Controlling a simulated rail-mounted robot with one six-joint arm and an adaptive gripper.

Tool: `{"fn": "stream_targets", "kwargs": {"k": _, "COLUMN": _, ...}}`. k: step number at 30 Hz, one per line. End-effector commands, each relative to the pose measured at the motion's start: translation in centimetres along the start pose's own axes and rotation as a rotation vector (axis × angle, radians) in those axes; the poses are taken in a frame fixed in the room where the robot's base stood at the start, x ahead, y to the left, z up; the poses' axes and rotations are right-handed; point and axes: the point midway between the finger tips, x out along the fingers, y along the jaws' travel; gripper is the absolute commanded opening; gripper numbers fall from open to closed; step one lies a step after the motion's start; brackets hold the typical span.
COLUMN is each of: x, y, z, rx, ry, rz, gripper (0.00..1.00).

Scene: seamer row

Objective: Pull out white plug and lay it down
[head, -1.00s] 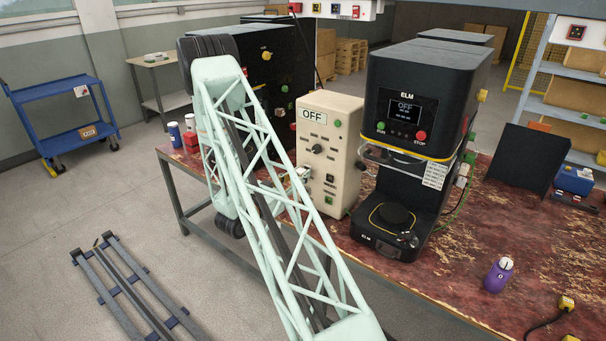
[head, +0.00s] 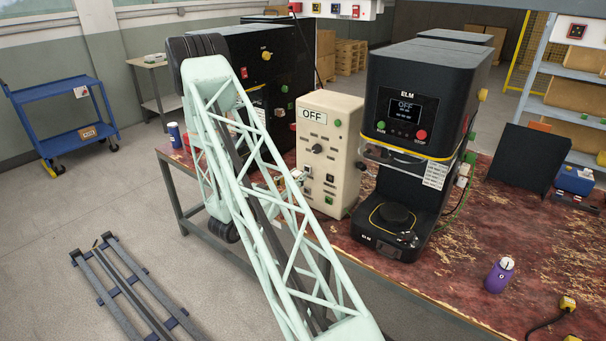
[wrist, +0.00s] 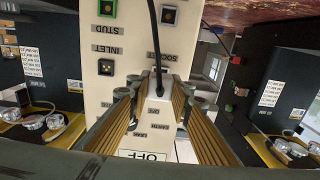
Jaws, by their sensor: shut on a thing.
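The beige cabinet (head: 346,135) with an OFF plate stands on the bench. Its front panel (wrist: 110,30) fills the middle of the wrist view, upside down, with SOCKET, STUD and INLET labels. The white plug (wrist: 158,86) is between my fingertips, with a black cable running from it to the top of the picture. My gripper (wrist: 158,92) is shut on the plug in front of the panel. In the head view my gripper (head: 297,176) is just left of the cabinet's front, partly behind my arm. I cannot tell whether the plug's pins are clear of the socket.
The black ELM seamer (head: 410,150) stands right of the cabinet, and another black machine (head: 280,65) stands behind my arm. A purple bottle (head: 499,275) and a yellow connector (head: 567,303) are on the worn red bench (head: 440,285). The bench's front middle is fairly clear.

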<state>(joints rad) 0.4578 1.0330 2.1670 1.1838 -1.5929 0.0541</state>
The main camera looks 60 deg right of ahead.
Motion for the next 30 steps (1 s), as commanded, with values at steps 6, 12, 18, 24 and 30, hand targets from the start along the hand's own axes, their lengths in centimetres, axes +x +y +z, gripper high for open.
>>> {"fn": "stream_targets", "kwargs": {"k": 6, "x": -0.5, "y": 0.0, "z": 0.0, "rx": 0.0, "ry": 0.0, "rz": 0.0, "gripper": 0.03}}
{"fn": "stream_targets", "kwargs": {"k": 12, "x": -1.0, "y": 0.0, "z": 0.0, "rx": 0.0, "ry": 0.0, "rz": 0.0, "gripper": 0.03}}
{"fn": "stream_targets", "kwargs": {"k": 18, "x": -1.5, "y": 0.0, "z": 0.0, "rx": 0.0, "ry": 0.0, "rz": 0.0, "gripper": 0.03}}
{"fn": "stream_targets", "kwargs": {"k": 24, "x": -2.0, "y": 0.0, "z": 0.0, "rx": 0.0, "ry": 0.0, "rz": 0.0, "gripper": 0.03}}
{"fn": "stream_targets", "kwargs": {"k": 30, "x": -2.1, "y": 0.0, "z": 0.0, "rx": 0.0, "ry": 0.0, "rz": 0.0, "gripper": 0.03}}
